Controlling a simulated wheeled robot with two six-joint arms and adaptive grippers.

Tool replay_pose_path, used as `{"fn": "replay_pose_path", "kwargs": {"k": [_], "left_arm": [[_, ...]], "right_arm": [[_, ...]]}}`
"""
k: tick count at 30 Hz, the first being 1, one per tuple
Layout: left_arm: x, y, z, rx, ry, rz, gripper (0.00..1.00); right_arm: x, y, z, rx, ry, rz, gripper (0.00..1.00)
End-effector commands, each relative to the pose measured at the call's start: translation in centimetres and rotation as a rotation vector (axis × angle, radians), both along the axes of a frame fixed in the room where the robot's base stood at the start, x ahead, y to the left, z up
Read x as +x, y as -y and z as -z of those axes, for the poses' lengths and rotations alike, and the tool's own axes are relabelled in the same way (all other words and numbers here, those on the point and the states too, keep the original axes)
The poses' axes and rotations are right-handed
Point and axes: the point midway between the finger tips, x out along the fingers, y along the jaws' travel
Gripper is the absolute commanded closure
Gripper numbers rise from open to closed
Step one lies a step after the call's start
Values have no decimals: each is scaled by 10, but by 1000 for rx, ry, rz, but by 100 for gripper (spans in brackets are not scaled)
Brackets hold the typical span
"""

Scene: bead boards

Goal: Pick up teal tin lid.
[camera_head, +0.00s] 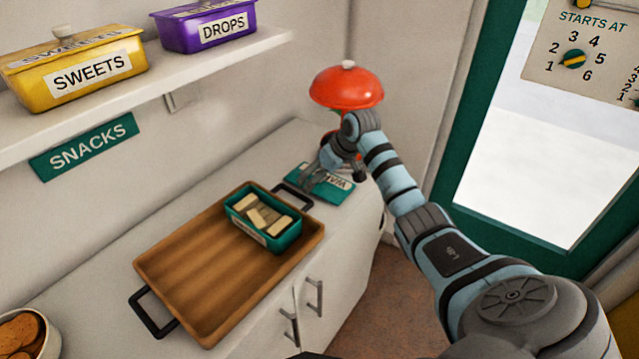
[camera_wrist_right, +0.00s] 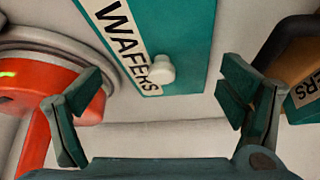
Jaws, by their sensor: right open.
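The teal tin lid (camera_head: 335,190) lies on the white counter, with a white label reading WAFERS in the right wrist view (camera_wrist_right: 190,30). A small white knob (camera_wrist_right: 161,69) stands on it. My right gripper (camera_head: 322,172) is over the lid and hides part of it in the head view. In the right wrist view my right gripper (camera_wrist_right: 158,95) is open and empty, its two fingers apart with the knob between and beyond them. Whether any finger touches the lid cannot be told. My left gripper is not in view.
A wooden tray (camera_head: 185,265) with black handles holds an open teal tin (camera_head: 277,243) of pale wafers. A red domed object (camera_head: 346,90) stands behind the lid. A yellow SWEETS tin (camera_head: 75,72) and a purple DROPS tin (camera_head: 205,28) sit on the shelf above.

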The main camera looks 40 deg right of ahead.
Motion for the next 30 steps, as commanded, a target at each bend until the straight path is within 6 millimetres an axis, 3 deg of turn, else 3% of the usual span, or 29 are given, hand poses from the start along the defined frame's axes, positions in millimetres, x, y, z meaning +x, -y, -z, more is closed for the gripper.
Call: {"fn": "replay_pose_path", "kwargs": {"k": [2, 15, 30], "left_arm": [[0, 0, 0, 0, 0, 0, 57], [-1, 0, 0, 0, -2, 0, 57], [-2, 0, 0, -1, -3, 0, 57]], "right_arm": [[0, 0, 0, 0, 0, 0, 30], [-1, 0, 1, 0, -4, 1, 98], [-3, -1, 5, 5, -14, -1, 100]]}}
